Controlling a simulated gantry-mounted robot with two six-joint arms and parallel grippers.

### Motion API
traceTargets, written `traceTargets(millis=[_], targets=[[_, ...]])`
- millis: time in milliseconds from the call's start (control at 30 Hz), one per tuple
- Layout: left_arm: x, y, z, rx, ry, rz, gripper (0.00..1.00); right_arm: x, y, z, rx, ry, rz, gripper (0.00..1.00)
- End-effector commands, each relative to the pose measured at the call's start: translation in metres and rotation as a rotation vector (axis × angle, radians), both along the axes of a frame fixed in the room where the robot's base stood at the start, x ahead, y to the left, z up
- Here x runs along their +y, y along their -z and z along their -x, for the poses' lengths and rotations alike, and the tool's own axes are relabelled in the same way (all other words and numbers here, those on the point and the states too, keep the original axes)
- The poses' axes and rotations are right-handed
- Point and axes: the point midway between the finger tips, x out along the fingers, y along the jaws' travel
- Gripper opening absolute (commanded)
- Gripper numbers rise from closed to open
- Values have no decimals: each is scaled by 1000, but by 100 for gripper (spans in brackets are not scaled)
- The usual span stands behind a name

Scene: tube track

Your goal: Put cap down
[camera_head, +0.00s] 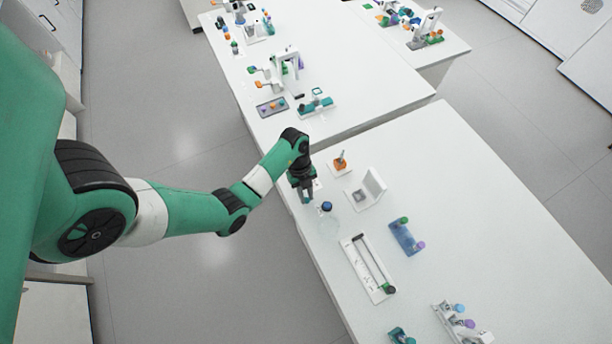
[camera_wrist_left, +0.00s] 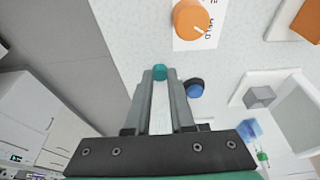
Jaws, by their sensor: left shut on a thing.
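My left gripper (camera_head: 306,197) is low over the left edge of the near white table, pointing down. In the left wrist view, the fingers (camera_wrist_left: 160,80) are shut on a small teal cap (camera_wrist_left: 160,72), seen at their tips. I cannot tell whether the cap touches the table. A blue-and-black round piece (camera_head: 326,207) is just right of the gripper; it also shows right of the fingertips in the wrist view (camera_wrist_left: 195,88). My right gripper is not in view.
An orange piece (camera_head: 340,163) sits on a white card behind the gripper. A white stand (camera_head: 374,186) with a grey block is to the right. A white track (camera_head: 367,268) and a blue rack (camera_head: 407,238) are nearer the front. The table's right side is clear.

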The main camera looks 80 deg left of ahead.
Motion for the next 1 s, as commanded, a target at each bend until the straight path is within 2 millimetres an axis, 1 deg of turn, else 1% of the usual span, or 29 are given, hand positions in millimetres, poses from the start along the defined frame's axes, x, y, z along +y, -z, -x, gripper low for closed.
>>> traceTargets(millis=[133,267,300,433,467,767,867,967,1000], targets=[[0,-1,0,0,0,0,0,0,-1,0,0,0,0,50],[0,4,0,0,0,0,0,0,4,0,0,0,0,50],[0,2,0,0,0,0,27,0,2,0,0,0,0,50],[0,2,0,0,0,0,50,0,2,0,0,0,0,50],[0,2,0,0,0,0,51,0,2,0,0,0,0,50],[0,-1,0,0,0,0,51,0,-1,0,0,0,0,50],[3,-11,0,-1,0,0,51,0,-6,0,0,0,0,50],[9,-31,1,-3,-1,-3,51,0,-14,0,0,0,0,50],[12,-41,1,-4,-1,-3,51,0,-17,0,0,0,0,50]])
